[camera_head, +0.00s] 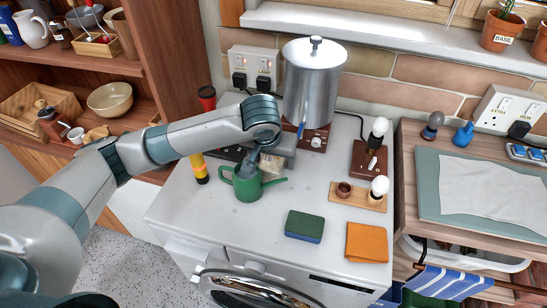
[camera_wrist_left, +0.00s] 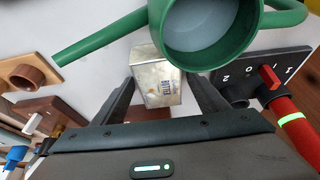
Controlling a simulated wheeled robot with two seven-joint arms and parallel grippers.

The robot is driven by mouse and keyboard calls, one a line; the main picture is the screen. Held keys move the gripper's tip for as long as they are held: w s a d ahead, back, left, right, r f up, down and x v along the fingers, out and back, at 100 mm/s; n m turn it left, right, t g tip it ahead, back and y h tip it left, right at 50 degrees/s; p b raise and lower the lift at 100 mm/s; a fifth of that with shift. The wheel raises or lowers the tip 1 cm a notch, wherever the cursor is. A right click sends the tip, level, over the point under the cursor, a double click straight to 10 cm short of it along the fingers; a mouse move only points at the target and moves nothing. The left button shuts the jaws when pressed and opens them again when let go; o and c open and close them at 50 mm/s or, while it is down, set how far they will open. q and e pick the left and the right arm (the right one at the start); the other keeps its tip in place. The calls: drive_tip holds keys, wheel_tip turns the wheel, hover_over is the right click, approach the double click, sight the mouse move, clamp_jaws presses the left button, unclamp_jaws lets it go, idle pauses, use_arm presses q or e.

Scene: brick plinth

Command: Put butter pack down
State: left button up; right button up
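The butter pack (camera_wrist_left: 157,80) is a small pale block with printed lettering, seen between the fingers of my left gripper (camera_wrist_left: 160,84) in the left wrist view. The fingertips lie close against both its sides, so the gripper looks shut on it. In the head view, the pack (camera_head: 271,166) shows partly below my left gripper (camera_head: 262,162), just behind the green watering can. Whether the pack touches the white worktop (camera_head: 225,228) is hard to tell. My right gripper is not in view.
The green watering can (camera_head: 246,186) stands close in front of the gripper. A steel pot (camera_head: 313,85) is behind; a black-and-yellow torch (camera_head: 199,168) is left. A green-blue sponge (camera_head: 304,226), orange cloth (camera_head: 367,242) and wooden bulb holder (camera_head: 357,197) are right. The front-left worktop is clear.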

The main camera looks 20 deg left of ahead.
use_arm(q)
drive_tip(key=v, duration=1.2)
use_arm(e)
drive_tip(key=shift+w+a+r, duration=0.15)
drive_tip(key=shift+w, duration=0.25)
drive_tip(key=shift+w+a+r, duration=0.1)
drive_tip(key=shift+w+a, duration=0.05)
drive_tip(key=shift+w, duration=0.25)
use_arm(q)
drive_tip(key=shift+r, duration=0.15)
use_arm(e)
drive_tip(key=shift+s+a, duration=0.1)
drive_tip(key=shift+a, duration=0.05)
